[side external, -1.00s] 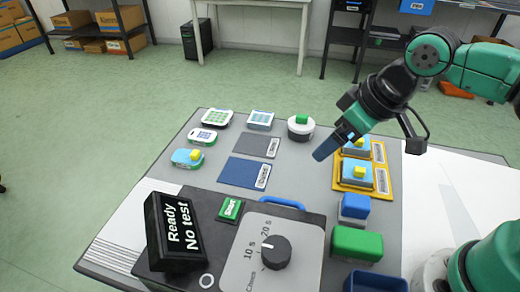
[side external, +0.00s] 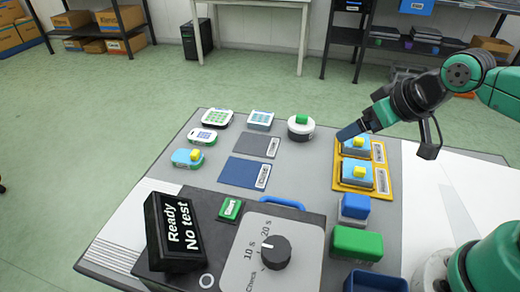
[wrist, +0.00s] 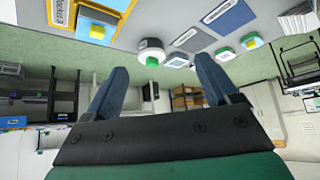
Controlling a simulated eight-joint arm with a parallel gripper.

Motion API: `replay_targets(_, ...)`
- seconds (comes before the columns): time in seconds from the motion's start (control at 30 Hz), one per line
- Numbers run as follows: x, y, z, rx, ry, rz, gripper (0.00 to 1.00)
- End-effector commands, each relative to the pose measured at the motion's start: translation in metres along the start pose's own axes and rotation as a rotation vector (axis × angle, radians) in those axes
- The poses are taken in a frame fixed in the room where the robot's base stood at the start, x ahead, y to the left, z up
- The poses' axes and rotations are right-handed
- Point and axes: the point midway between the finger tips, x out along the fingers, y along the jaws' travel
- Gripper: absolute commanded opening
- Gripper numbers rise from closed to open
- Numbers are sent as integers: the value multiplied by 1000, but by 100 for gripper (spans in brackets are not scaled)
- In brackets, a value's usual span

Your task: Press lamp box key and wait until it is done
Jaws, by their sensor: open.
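The dark lamp box (side external: 215,201) stands at the front of the table in the side view. Its tilted black display (side external: 178,232) reads "Ready No test". A green key (side external: 230,208) with a label, apparently "Start", sits on its top. A grey panel (side external: 243,275) beside it has a black knob (side external: 276,252) with 10 s and 20 s marks. My gripper (side external: 350,131) is above the back right of the table, near the yellow tray and well away from the key. Its two blue fingers are apart and empty in the wrist view (wrist: 160,80). The lamp box does not show there.
A yellow tray (side external: 341,184) holds two blue items with yellow tops. A blue block (side external: 355,206), a green block (side external: 356,243) and a dark blue bin (side external: 374,282) stand right of the lamp box. A blue handle (side external: 283,202) rises behind the panel. A white round device (side external: 301,128) stands farther back.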

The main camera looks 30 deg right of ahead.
Motion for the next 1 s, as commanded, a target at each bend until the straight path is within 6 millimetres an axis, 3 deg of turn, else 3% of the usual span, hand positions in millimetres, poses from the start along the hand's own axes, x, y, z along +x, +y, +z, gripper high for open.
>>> replay_targets(0.2,0,0,0,0,0,0,78)
replay_targets(0.4,0,0,0,0,0,0,21)
replay_targets(0.47,0,0,0,0,0,0,4)
replay_targets(0.5,0,0,0,0,0,0,0)
replay_targets(1.0,0,0,0,0,0,0,0)
